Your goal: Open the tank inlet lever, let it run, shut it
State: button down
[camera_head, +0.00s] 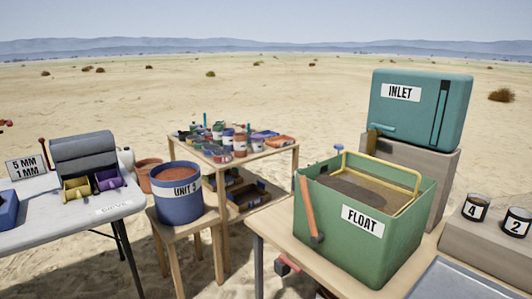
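A teal tank (424,112) labelled INLET stands on a grey block at the right. A small brown part (372,141) shows at its lower left; I cannot tell whether it is the lever. A green open box (400,240) labelled FLOAT stands below and in front of the tank. It holds brown contents and has a yellow frame (385,160) across its top. An orange bar (307,207) with a dark lower end slants down its left front side, and a blue knob (339,148) rises at its back left. My gripper is not in view.
A white table (110,212) with bins is at left.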

aim_at(374, 126)
jog(key=i+j+z, duration=0.5)
jog(key=j, duration=0.3)
jog(key=i+j+z, duration=0.25)
jog(key=j, duration=0.2)
